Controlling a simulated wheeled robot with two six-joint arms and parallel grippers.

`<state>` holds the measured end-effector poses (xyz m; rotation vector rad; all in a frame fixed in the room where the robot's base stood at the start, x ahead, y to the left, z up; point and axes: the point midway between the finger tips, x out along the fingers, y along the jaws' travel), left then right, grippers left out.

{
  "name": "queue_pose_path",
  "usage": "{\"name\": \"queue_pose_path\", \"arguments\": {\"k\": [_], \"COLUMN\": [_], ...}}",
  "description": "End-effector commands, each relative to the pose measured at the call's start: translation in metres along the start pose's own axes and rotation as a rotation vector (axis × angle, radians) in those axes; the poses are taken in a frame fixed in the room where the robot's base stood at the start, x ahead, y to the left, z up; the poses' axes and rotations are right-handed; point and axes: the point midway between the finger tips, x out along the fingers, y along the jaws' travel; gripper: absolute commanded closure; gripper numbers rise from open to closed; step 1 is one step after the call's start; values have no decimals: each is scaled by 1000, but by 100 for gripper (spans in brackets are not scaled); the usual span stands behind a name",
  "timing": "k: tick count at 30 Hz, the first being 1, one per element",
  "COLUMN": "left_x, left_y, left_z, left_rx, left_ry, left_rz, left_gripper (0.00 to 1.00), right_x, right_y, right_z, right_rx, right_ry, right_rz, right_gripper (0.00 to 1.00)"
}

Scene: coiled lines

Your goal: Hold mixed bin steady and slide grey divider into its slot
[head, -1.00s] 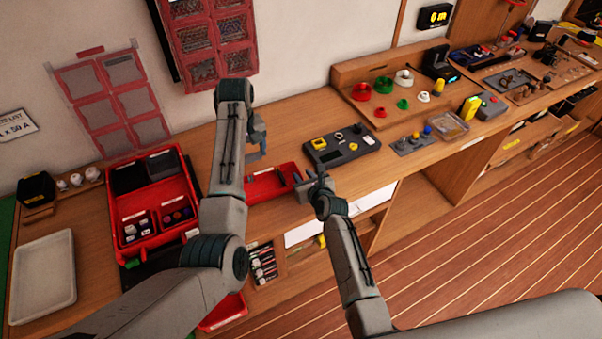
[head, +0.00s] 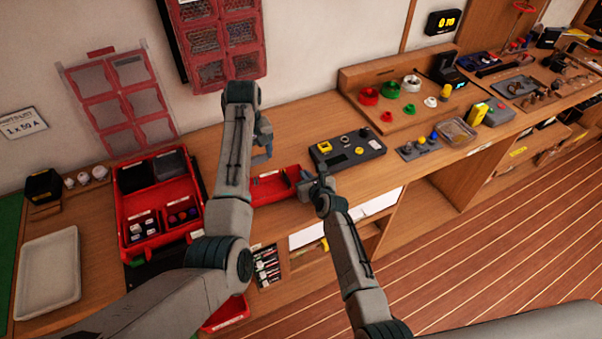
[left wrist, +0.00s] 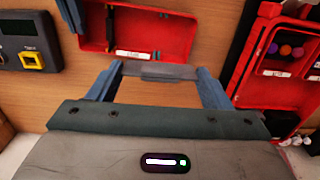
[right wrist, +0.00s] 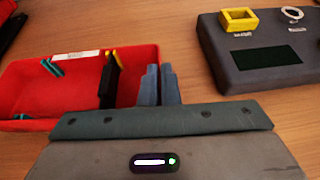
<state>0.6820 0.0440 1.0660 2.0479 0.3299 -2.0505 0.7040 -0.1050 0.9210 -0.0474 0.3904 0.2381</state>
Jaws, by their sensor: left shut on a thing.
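The mixed bin is a small red open box (head: 262,197) on the bench; it also shows in the left wrist view (left wrist: 165,40) and right wrist view (right wrist: 75,127). A black upright piece (right wrist: 107,82) stands inside, with yellow and teal bits at its walls. My left gripper (head: 264,152) is above the bin's back side. In the left wrist view its jaws, set wide apart, are shut on the grey divider (left wrist: 155,71), a flat strip spanning between them. My right gripper (right wrist: 160,85) is at the bin's right end wall, fingers close together; whether they grip the wall is unclear.
A dark grey device (head: 347,147) with a yellow part lies right of the bin. A larger red tray (head: 122,200) with compartments is to the left, beside a white tray (head: 48,272). Bare bench lies behind the bin. An open shelf with white sheets is below its front edge.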

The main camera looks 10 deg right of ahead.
Motion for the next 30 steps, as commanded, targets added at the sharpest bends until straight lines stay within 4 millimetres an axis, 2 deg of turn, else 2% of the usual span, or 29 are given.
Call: {"name": "queue_pose_path", "arguments": {"k": [5, 21, 27, 30], "left_x": [5, 39, 48, 51], "left_y": [0, 0, 0, 0], "left_z": [0, 0, 0, 0], "left_rx": [-110, -1072, -1351, -1434], "left_ry": [0, 0, 0, 0], "left_rz": [-1, -2, 0, 0], "left_gripper": [49, 49, 49, 49], "right_x": [0, 0, 0, 0], "right_y": [0, 0, 0, 0], "right_z": [0, -1, -1, -1], "right_rx": [0, 0, 0, 0], "right_ry": [1, 1, 1, 1], "right_rz": [0, 0, 0, 0], "right_gripper": [100, 100, 100, 100]}}
